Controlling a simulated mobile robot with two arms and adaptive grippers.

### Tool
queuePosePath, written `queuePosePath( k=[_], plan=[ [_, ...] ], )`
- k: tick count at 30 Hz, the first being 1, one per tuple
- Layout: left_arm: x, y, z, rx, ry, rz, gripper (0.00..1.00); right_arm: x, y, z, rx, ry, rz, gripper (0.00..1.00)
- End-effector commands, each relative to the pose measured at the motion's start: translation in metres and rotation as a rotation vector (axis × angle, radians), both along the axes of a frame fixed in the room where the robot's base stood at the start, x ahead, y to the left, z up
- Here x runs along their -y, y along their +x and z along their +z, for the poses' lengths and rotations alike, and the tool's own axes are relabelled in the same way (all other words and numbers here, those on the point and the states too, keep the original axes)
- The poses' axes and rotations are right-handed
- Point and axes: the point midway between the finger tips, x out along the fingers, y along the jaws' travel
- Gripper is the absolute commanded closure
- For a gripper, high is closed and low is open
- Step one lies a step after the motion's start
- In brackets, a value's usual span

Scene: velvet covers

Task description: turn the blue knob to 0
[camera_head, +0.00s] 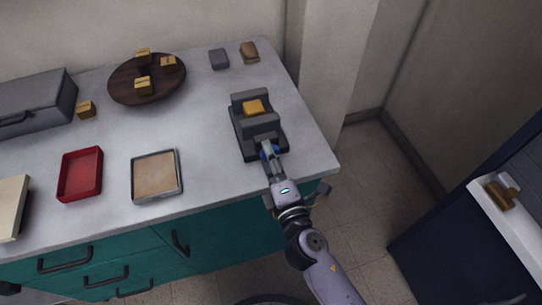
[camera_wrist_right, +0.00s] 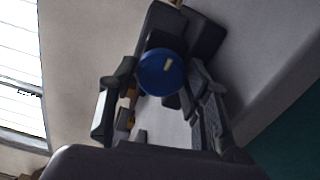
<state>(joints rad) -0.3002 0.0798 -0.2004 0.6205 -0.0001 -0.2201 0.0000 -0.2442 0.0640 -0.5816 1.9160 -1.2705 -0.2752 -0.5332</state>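The blue knob (camera_wrist_right: 161,73) is a round disc with a small pale mark on its face, seen nearly face-on in the right wrist view. It sits on the front of a dark grey device (camera_head: 243,140) near the counter's right end. In the head view the knob (camera_head: 267,152) is mostly hidden by my right gripper (camera_head: 270,154). In the right wrist view, my right gripper's two fingers (camera_wrist_right: 160,84) stand apart on either side of the knob, with visible gaps. No scale or 0 is readable. My left gripper is not in view.
A yellow-brown block (camera_head: 254,107) sits in the device. A red tray (camera_head: 80,176), a tan-filled tray (camera_head: 155,176), a round wooden board (camera_head: 147,80) with small blocks and a grey case (camera_head: 38,100) stand to the left. The counter's right edge is close by.

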Motion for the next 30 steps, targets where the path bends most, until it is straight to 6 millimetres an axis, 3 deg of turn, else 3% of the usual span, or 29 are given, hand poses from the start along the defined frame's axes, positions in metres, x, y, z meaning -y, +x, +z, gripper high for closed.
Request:
queuePosePath(
  k=[6,20,25,30],
  plan=[
    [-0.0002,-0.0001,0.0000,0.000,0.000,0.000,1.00,0.0004,0.0001,-0.0003,-0.001,0.001,-0.001,0.41],
    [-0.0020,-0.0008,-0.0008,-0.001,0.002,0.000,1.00,0.0012,-0.0002,-0.0031,-0.011,0.014,-0.003,0.41],
    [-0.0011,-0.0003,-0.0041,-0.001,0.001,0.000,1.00,0.0007,-0.0005,-0.0037,-0.058,0.161,-0.004,0.41],
    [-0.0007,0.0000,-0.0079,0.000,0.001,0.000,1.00,0.0002,-0.0009,-0.0031,-0.148,0.434,-0.002,0.41]
  ],
)
